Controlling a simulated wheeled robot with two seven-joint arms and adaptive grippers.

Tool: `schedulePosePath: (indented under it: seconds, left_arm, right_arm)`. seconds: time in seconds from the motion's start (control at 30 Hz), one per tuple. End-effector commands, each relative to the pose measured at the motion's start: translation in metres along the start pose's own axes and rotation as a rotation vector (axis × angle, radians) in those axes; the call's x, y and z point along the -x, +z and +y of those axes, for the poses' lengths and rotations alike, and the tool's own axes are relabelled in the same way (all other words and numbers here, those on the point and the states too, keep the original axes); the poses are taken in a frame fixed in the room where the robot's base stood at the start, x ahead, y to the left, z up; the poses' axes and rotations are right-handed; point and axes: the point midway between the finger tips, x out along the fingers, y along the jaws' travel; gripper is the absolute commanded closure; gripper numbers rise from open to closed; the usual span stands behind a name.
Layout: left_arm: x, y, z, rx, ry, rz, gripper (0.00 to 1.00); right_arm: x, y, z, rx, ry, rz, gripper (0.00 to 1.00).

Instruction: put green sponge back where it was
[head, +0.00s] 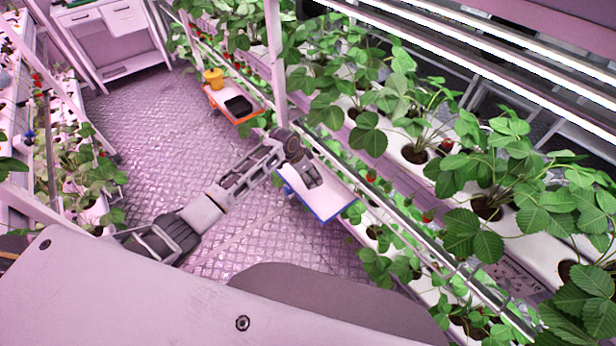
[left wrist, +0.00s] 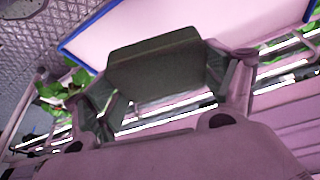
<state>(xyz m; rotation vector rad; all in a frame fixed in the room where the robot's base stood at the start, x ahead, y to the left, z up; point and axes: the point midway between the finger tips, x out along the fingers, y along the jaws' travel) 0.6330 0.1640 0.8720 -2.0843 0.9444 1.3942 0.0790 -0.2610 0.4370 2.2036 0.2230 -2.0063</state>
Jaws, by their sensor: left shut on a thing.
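The green sponge (left wrist: 155,60) looks like a dark olive block in the left wrist view. My left gripper (left wrist: 168,80) is shut on it, with a finger at each end. In the head view my left gripper (head: 312,178) is over the blue-edged white tray (head: 333,203) beside the plant rack; the sponge cannot be made out there. The tray's blue rim (left wrist: 92,33) shows behind the sponge in the left wrist view. I cannot tell whether the sponge touches the tray. My right gripper is not in view.
An orange-edged tray (head: 219,98) farther along the rack holds a yellow cup (head: 214,78) and a black item (head: 239,106). Strawberry plants (head: 470,150) overhang the rack on the right. A white cabinet (head: 117,40) stands at the back. The aisle floor (head: 150,125) is clear.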

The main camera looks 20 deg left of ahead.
Motion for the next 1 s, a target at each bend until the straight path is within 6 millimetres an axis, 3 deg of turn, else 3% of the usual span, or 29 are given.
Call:
schedulePosePath:
  seconds: [0.37, 1.0]
  left_arm:
    - [-0.005, 0.012, 0.007, 0.042, -0.016, -0.001, 0.51]
    - [-0.014, 0.093, 0.054, 0.41, -0.169, -0.001, 0.51]
  right_arm:
    - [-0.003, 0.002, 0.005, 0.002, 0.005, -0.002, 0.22]
    - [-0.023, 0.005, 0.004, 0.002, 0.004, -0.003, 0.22]
